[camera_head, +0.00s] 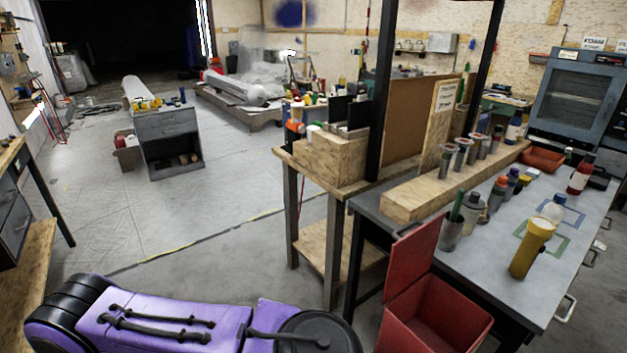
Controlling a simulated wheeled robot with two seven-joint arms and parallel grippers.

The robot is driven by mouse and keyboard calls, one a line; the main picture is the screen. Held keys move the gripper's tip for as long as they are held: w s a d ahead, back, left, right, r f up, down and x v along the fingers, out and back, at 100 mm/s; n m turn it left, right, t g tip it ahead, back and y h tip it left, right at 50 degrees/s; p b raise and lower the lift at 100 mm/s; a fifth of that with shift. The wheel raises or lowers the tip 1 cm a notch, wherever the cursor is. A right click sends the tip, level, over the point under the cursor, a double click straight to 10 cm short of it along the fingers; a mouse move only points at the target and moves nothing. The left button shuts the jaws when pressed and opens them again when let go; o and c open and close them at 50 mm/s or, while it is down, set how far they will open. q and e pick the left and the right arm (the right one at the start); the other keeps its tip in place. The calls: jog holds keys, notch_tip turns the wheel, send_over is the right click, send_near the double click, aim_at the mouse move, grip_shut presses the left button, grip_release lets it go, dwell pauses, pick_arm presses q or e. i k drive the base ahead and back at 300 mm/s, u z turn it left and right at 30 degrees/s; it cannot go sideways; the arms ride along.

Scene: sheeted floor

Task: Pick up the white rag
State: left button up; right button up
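I cannot make out a white rag anywhere in the head view. Neither of my grippers shows in it. A purple and black part at the bottom left seems to be my own body.
An open red bin (440,318) stands at the workbench's near left corner. A wooden table (290,158) adjoins the workbench. A grey cabinet (168,133) stands farther back on the floor. A wooden bench (32,262) is at left. The pale floor (200,215) between is clear.

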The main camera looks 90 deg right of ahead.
aim_at(534, 174)
jog(key=z, duration=1.4)
jog(key=i, duration=1.85)
jog(key=z, duration=3.75)
